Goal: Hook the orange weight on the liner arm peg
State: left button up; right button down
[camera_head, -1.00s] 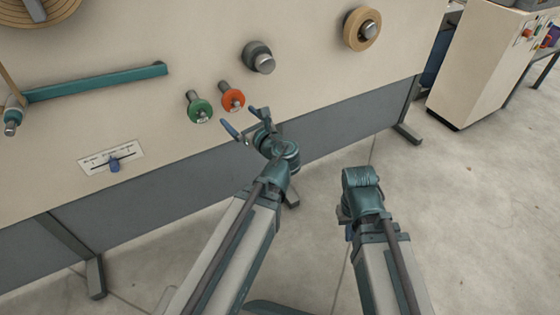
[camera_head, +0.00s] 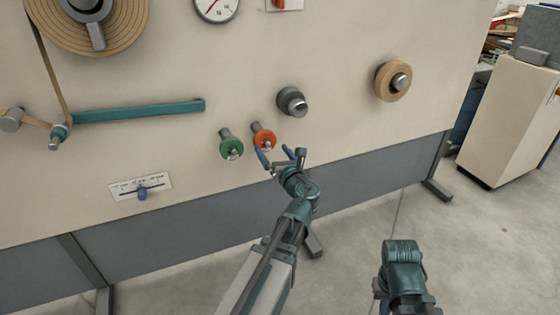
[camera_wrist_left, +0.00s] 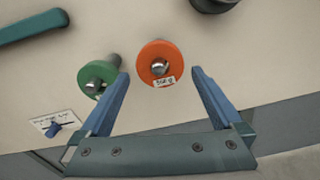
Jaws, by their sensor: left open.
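The orange weight (camera_head: 264,141) is a disc hanging on a short metal peg on the cream panel, right of the green weight (camera_head: 231,149) on its own peg. In the left wrist view the orange weight (camera_wrist_left: 158,63) carries a white label and lies beyond the fingertips, between their lines. My left gripper (camera_head: 276,156) is open and empty, just below and in front of the orange weight, apart from it. The teal liner arm (camera_head: 140,112) runs across the panel at left, with a metal peg (camera_head: 56,141) at its left end. My right arm shows at lower right, its fingers not visible.
A slider scale (camera_head: 141,188) with a blue knob sits below the liner arm. A dark roller knob (camera_head: 292,101) and a tan roll (camera_head: 393,81) stick out at the right. A large wound spool (camera_head: 125,25) is at upper left. A dial gauge is at the top.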

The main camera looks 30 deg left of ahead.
aim_at(269, 145)
pick_arm(q)
jog(key=shift+x, duration=3.1)
